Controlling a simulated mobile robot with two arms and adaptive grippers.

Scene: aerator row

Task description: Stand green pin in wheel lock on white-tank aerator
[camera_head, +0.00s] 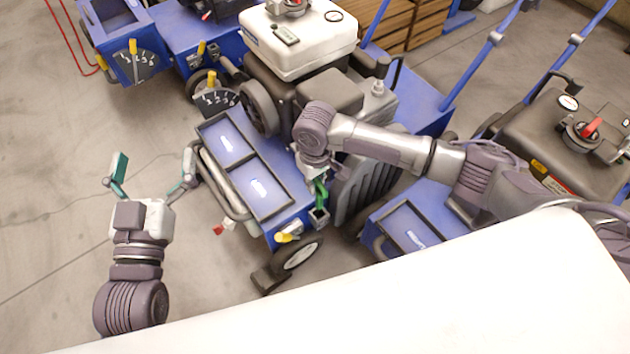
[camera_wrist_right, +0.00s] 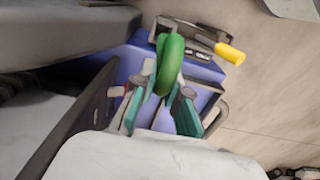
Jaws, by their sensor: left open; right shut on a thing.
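The white-tank aerator (camera_head: 303,45) stands in the middle of the head view, with a blue deck. The green pin (camera_head: 321,193) is upright or nearly so below my right gripper (camera_head: 316,176), by the deck's front right corner. Right under it is a small dark, open-topped block (camera_head: 319,217), which looks like the wheel lock; I cannot tell whether the pin touches it. In the right wrist view the pin's green loop (camera_wrist_right: 170,65) sits between the teal fingertips of my right gripper (camera_wrist_right: 162,100), shut on it. My left gripper (camera_head: 152,180) is open and empty over the floor.
Black-rimmed trays (camera_head: 262,190) and a bent bumper tube (camera_head: 222,182) lie left of the pin. A yellow lever (camera_head: 288,237) and a wheel (camera_head: 298,254) are below it. A dark-tank aerator (camera_head: 560,130) stands right.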

